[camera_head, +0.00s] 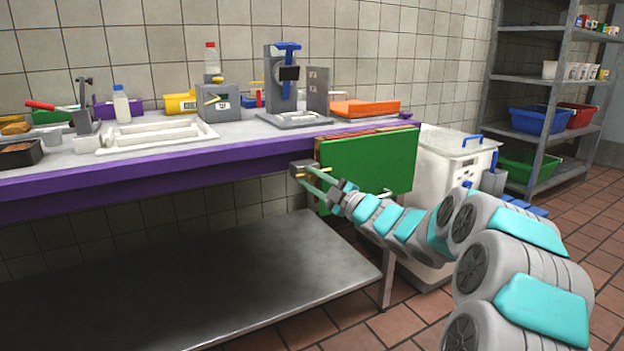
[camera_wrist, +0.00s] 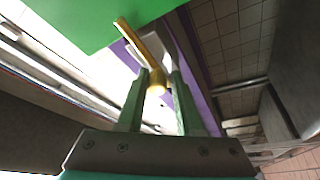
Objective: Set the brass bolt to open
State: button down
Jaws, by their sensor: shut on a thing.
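The brass bolt (camera_wrist: 138,42) is a yellow rod beside the green board in the wrist view. Its rounded end lies between the tips of my gripper's two green fingers (camera_wrist: 158,80). My gripper is shut on the bolt. In the head view, my gripper (camera_head: 310,174) reaches the bolt (camera_head: 297,171) at the purple table edge, just left of the green board (camera_head: 366,166). The bolt's mount is small there and partly hidden by the fingers. I cannot tell the bolt's exact setting.
The purple-edged bench (camera_head: 150,167) holds a white tray (camera_head: 160,137), a grey press (camera_head: 282,85) and an orange stack (camera_head: 364,109). A metal lower shelf (camera_head: 210,285) lies below. A white bin (camera_head: 450,160) stands behind my arm. Shelving (camera_head: 552,80) is at the right.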

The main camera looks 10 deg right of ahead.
aim_at(298, 177)
jog(key=a, duration=0.1)
jog(key=a+b, duration=0.1)
jog(key=s+a+r+b, duration=0.1)
jog(key=shift+s+a+r, duration=0.1)
jog(key=shift+a, duration=0.1)
jog(key=c, duration=0.9)
grip_release()
jog(key=shift+o, duration=0.8)
jog(key=shift+a, duration=0.1)
jog(key=shift+o, duration=0.3)
jog(key=shift+f, duration=0.2)
jog(key=shift+f, duration=0.2)
